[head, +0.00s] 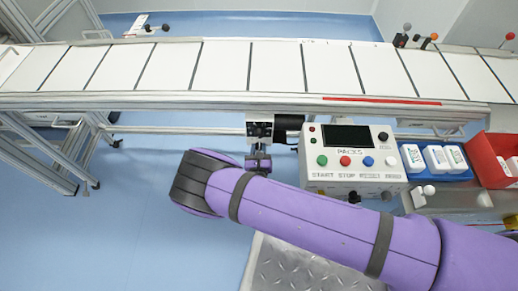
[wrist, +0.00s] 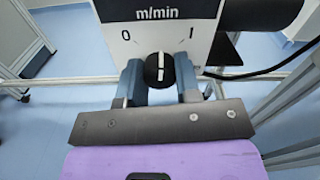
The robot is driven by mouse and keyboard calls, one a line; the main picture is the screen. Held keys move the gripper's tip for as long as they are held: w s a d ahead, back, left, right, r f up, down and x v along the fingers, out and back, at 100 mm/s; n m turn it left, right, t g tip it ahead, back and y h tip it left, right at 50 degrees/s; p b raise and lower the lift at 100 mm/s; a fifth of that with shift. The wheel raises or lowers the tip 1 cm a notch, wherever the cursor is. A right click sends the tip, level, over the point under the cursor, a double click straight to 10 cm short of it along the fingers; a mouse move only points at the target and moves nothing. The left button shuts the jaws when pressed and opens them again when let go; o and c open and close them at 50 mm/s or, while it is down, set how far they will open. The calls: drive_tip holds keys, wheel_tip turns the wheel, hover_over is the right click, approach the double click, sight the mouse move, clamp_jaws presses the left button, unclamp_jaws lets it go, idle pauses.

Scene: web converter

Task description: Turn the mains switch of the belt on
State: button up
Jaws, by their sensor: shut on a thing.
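The mains switch is a round black knob (wrist: 157,63) with a white mark, on a white plate (wrist: 198,40) lettered "m/min", with 0 at left and 1 at right. The white mark stands about upright, between 0 and 1. My gripper (wrist: 158,82) has one grey finger on each side of the knob and is shut on it. In the head view, the switch box (head: 259,126) hangs under the belt's front rail, and my gripper (head: 258,162) reaches it from below. The knob is hard to make out there.
The belt (head: 220,65) runs across above the switch. A control panel (head: 350,160) with coloured buttons stands close right of my gripper. A blue tray (head: 436,176) of white bottles and a red bin (head: 486,160) lie further right. Floor (head: 150,240) is clear at left.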

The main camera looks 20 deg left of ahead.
drive_tip(key=m, duration=0.4)
drive_tip(key=shift+m, duration=1.8)
drive_tip(key=shift+f, duration=0.1)
drive_tip(key=o, duration=0.9)
drive_tip(key=shift+s, duration=0.1)
drive_tip(key=v, duration=1)
drive_tip(key=shift+s+d, duration=0.2)
drive_tip(key=shift+s, duration=0.1)
